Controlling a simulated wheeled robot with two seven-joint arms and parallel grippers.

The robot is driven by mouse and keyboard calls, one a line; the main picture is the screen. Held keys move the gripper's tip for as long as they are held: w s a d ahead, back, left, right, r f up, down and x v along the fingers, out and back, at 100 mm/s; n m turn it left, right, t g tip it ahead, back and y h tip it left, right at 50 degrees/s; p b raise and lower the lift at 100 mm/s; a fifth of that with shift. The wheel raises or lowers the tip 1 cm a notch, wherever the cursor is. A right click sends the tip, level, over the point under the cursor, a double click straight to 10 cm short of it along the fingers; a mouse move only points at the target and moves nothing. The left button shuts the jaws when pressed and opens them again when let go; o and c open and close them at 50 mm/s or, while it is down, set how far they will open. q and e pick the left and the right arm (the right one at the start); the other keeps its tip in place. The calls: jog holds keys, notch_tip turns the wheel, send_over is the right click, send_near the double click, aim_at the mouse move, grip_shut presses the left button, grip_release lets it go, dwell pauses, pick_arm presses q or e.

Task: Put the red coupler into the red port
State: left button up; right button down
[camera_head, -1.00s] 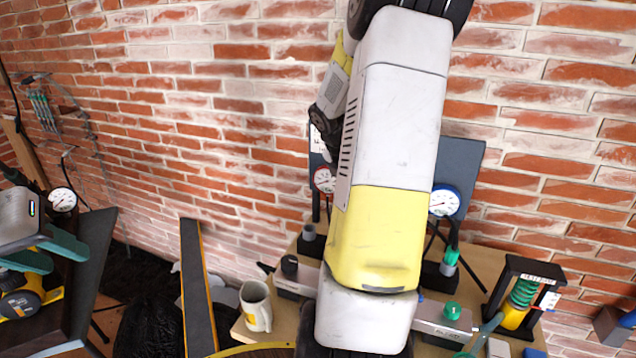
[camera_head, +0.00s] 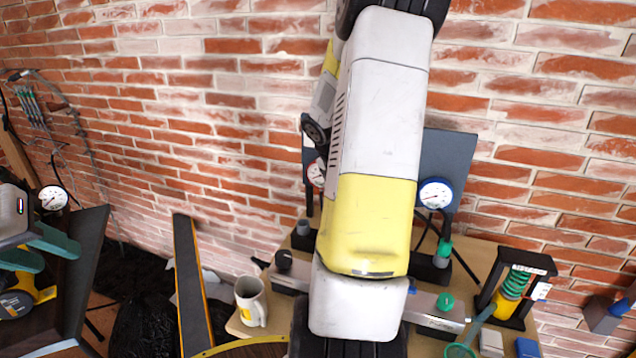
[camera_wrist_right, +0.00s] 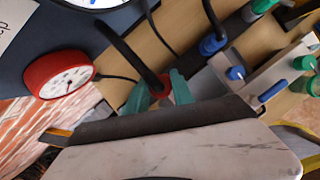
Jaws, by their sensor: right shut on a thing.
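In the right wrist view, my right gripper (camera_wrist_right: 160,98) has its teal fingers shut on the red coupler (camera_wrist_right: 163,82). Only a small red part shows between the fingers. A thick black hose arcs up from it. A red gauge (camera_wrist_right: 60,75) is to the left of the gripper; in the head view my arm partly covers it (camera_head: 317,172). I cannot make out the red port in either view. In the head view my right arm hides the middle of the bench and my right gripper. My left gripper (camera_head: 38,250) is open and empty at the left edge.
The wooden bench (camera_head: 475,250) stands against a brick wall. A blue coupler (camera_wrist_right: 212,44) shows in the wrist view.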

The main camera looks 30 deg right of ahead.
jog(key=shift+f, duration=1.4)
jog(key=shift+f, duration=0.2)
jog(key=shift+f, duration=0.6)
jog(key=shift+f, duration=0.3)
jog(key=shift+f, duration=0.35)
jog(key=shift+f, duration=0.25)
dwell(0.5)
jog(key=shift+f, duration=0.45)
jog(key=shift+f, duration=0.25)
jog(key=shift+f, duration=0.45)
